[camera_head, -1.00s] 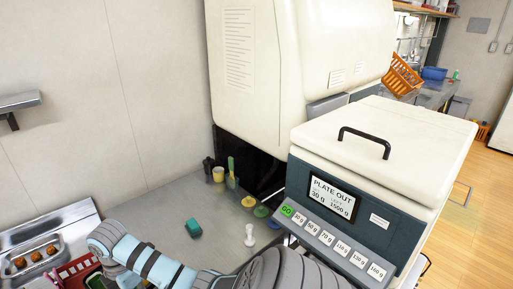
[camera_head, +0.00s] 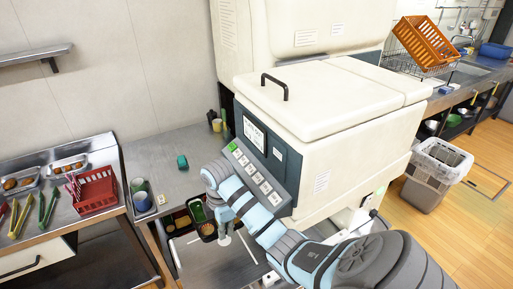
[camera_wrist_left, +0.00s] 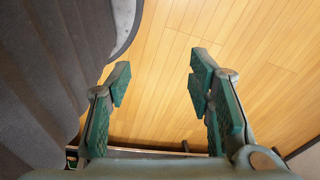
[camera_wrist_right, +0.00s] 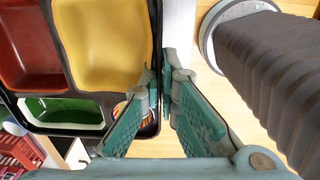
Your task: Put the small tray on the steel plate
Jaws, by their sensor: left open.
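A dark multi-compartment tray, seemingly the small tray (camera_head: 208,231), is beside my right gripper (camera_head: 226,232) in the head view. In the right wrist view it (camera_wrist_right: 153,30) has red and yellow compartments and a green section with a pale rim. My right gripper (camera_wrist_right: 166,68) has its fingertips nearly together across the tray's edge, shut on it. The far part of the tray is cut off. A flat grey steel surface, which may be the steel plate (camera_head: 205,265), lies below in the head view. My left gripper (camera_wrist_left: 160,75) is open and empty over the wooden floor.
A large cream dispenser (camera_head: 330,100) stands behind my right arm. On the left, a steel counter (camera_head: 60,222) bears a red basket (camera_head: 95,190), tongs and food trays. A bin (camera_head: 437,175) stands right.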

